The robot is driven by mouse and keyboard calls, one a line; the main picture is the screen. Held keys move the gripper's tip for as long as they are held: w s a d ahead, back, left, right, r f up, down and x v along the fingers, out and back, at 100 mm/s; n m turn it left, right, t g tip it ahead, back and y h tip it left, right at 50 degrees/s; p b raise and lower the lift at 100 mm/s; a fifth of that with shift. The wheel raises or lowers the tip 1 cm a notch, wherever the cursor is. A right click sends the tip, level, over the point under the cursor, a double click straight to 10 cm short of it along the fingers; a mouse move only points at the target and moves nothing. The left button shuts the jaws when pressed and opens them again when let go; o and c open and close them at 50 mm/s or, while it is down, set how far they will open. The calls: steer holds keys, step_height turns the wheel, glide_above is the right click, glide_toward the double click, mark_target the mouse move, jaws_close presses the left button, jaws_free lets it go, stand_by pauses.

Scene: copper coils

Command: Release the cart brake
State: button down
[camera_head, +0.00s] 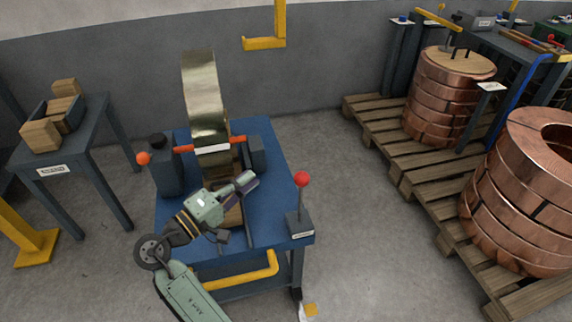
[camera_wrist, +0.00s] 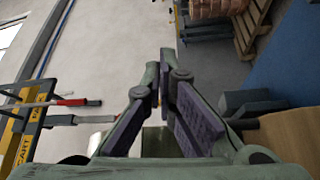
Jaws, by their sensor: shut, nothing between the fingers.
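The blue cart (camera_head: 275,190) stands in the middle of the head view. A lever with a red ball knob (camera_head: 302,179) rises upright from a dark box (camera_head: 299,224) at its right front corner; the box's label is too small to read. A yellow piece (camera_head: 309,310) sits low by the cart's front right wheel; I cannot tell which part is the brake. My gripper (camera_head: 249,181) is above the cart top, left of the red knob and apart from it. Its fingers also show in the wrist view (camera_wrist: 166,75), shut and empty.
An upright metal coil (camera_head: 205,105) stands on the cart behind my gripper. A yellow handle (camera_head: 240,270) crosses the cart front. A side table (camera_head: 85,135) stands left. Pallets (camera_head: 400,165) with copper coils (camera_head: 525,190) stand right. Floor between cart and pallets is clear.

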steer(key=w+d+p, duration=0.3)
steer(key=w+d, duration=0.1)
steer(key=d, duration=0.4)
steer(key=shift+d+r, duration=0.15)
steer(key=shift+d, duration=0.15)
steer(key=shift+b, duration=0.35)
